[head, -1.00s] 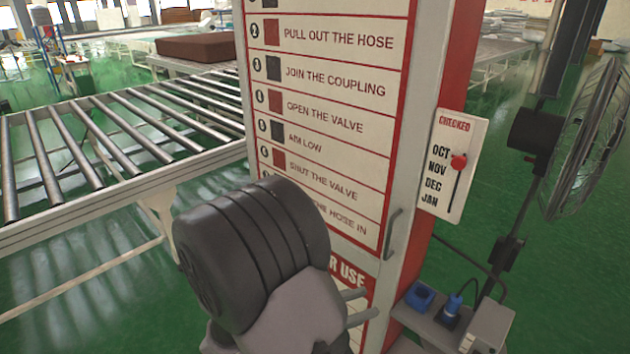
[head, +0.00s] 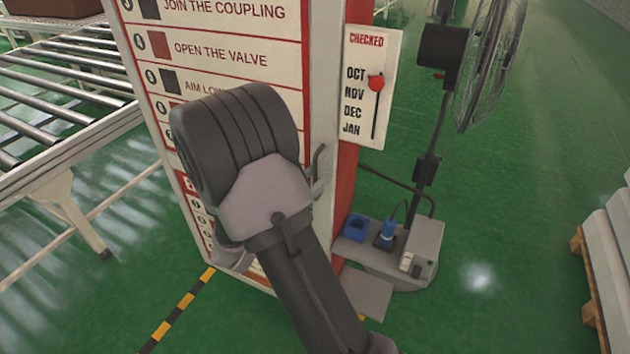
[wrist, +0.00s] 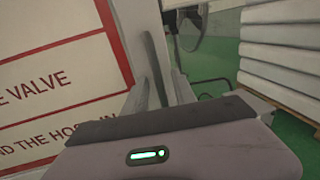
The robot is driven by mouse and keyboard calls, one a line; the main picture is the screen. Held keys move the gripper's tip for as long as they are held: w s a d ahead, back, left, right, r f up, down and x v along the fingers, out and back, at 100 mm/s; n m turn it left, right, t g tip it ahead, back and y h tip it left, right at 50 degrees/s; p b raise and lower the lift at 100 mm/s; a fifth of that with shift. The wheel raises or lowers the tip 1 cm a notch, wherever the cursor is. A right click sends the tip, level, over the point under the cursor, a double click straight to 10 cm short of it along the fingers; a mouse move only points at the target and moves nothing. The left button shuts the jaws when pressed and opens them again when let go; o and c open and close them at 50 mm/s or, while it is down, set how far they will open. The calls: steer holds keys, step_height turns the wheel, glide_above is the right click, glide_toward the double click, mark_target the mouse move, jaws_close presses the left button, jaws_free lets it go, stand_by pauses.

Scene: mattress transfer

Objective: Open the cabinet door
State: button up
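The cabinet is a tall white and red unit with a printed instruction door (head: 235,50). Its grey bar handle (head: 319,160) is on the door's right edge; it also shows in the wrist view (wrist: 155,68). My gripper (wrist: 160,90) is at the handle, with pale fingers apart and the bar seen between them. I cannot tell whether either finger touches it. In the head view my wrist covers the lower door and most of the gripper. The door appears shut.
A checked-months board (head: 366,88) is on the cabinet's right side. A fan (head: 480,65) on a pole and a base unit (head: 400,255) stand to the right. A roller conveyor (head: 60,110) is at left. Stacked pale slabs (head: 610,240) lie at far right. Green floor between is open.

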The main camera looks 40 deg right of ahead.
steer(key=shift+d, duration=0.25)
steer(key=shift+c, duration=0.2)
jaws_close()
steer(key=shift+a, duration=0.1)
stand_by(1.0)
